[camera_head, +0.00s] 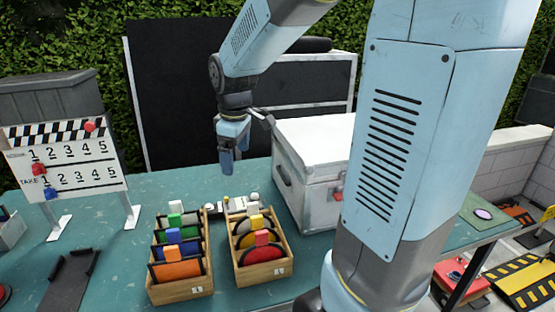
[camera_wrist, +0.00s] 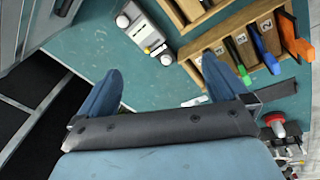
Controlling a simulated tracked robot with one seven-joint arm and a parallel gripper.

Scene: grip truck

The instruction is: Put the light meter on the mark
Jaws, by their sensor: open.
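The light meter seems to be the small grey-and-white device with round white ends and a yellow part (camera_wrist: 147,34), lying on the green table (camera_wrist: 105,42). In the head view the light meter (camera_head: 240,203) is partly hidden behind the wooden boxes. My gripper (camera_head: 227,168) hangs above the table behind the boxes, pointing down. In the wrist view my gripper (camera_wrist: 163,68) has its blue fingers wide apart, with nothing between them; the meter lies beyond the fingertips. A green square with a pale purple disc (camera_head: 483,213) is at the right; I cannot tell whether it is the mark.
Two wooden boxes (camera_head: 182,291) (camera_head: 265,276) of coloured filters stand in front of the meter. A white case (camera_head: 310,200) stands right of it. A slate board (camera_head: 68,158) stands on the left. Table between slate and boxes is mostly clear.

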